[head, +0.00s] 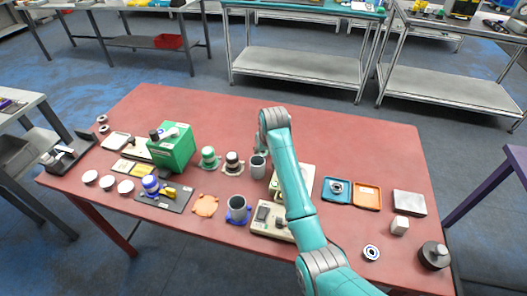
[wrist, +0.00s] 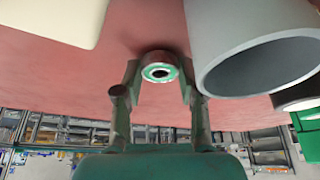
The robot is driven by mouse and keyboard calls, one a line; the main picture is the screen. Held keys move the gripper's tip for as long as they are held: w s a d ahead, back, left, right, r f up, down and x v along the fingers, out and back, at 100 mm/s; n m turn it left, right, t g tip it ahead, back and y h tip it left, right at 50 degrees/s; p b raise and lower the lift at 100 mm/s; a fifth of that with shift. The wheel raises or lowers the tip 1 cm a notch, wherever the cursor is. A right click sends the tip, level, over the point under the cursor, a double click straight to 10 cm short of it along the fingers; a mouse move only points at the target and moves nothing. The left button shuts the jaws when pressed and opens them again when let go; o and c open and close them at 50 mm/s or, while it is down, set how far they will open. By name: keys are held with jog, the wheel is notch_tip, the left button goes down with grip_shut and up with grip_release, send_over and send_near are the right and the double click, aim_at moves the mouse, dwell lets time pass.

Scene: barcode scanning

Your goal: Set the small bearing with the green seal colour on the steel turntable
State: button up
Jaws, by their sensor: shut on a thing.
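My gripper (wrist: 160,74) is shut on a small bearing with a green seal (wrist: 160,67), held between the two fingertips. In the head view my gripper (head: 261,147) is low over the middle of the red table, by a grey cup (head: 258,169); the bearing cannot be made out there. In the wrist view the grey cup (wrist: 260,55) is close on the right of the bearing. I cannot identify the steel turntable with certainty; a dark round piece with a grey top (head: 434,255) stands at the table's right front corner.
Near my arm are a cream device (head: 268,226), blue tray (head: 329,196) and orange tray (head: 367,196). A green box (head: 172,149) stands left. The table's back right is clear.

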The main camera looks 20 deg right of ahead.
jog(key=shift+f, duration=0.1)
jog(key=o, duration=0.9)
jog(key=shift+o, duration=1.3)
